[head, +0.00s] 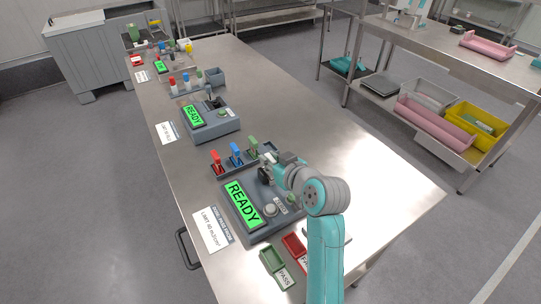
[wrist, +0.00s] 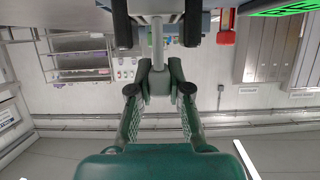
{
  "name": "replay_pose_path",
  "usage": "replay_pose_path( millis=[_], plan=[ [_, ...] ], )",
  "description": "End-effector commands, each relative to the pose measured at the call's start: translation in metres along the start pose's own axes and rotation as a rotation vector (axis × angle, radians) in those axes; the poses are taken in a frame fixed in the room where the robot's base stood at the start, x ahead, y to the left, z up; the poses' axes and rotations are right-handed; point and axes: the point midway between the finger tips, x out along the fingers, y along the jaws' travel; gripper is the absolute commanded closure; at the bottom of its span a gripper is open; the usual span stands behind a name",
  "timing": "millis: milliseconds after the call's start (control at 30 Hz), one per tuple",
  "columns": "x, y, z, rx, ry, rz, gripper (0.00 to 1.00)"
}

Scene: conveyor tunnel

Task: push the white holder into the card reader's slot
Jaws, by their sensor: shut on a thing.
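My gripper (wrist: 158,76) is shut on the pale stem of the white holder (wrist: 157,42) in the wrist view. The stem runs from my fingertips up toward the reader, between two dark posts, with a gap visible on each side. In the head view my gripper (head: 266,174) is at the far side of the nearest card reader (head: 270,222), a grey box with a green READY screen (head: 243,204). There the gripper hides the holder and the slot. I cannot tell how deep the holder sits.
Red (head: 216,157), blue (head: 236,152) and green (head: 253,145) holders stand in a rack behind the reader. A green tray (head: 272,259) and a red tray (head: 293,245) lie in front. A second reader (head: 210,123) stands farther along.

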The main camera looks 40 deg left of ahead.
Motion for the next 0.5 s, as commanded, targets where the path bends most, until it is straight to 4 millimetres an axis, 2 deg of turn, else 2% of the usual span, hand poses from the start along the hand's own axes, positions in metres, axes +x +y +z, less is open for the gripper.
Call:
replay_pose_path(
  millis=[100, 133, 233, 500],
  plan=[
    [0.0001, -0.0001, 0.0004, 0.0, -0.002, 0.0, 1.0],
    [0.0001, -0.0001, 0.0004, 0.0, -0.002, -0.001, 0.8],
    [0.0001, -0.0001, 0.0004, 0.001, -0.002, -0.001, 0.55],
    [0.0, -0.0001, 0.0004, 0.001, -0.002, -0.001, 0.53]
  ],
)
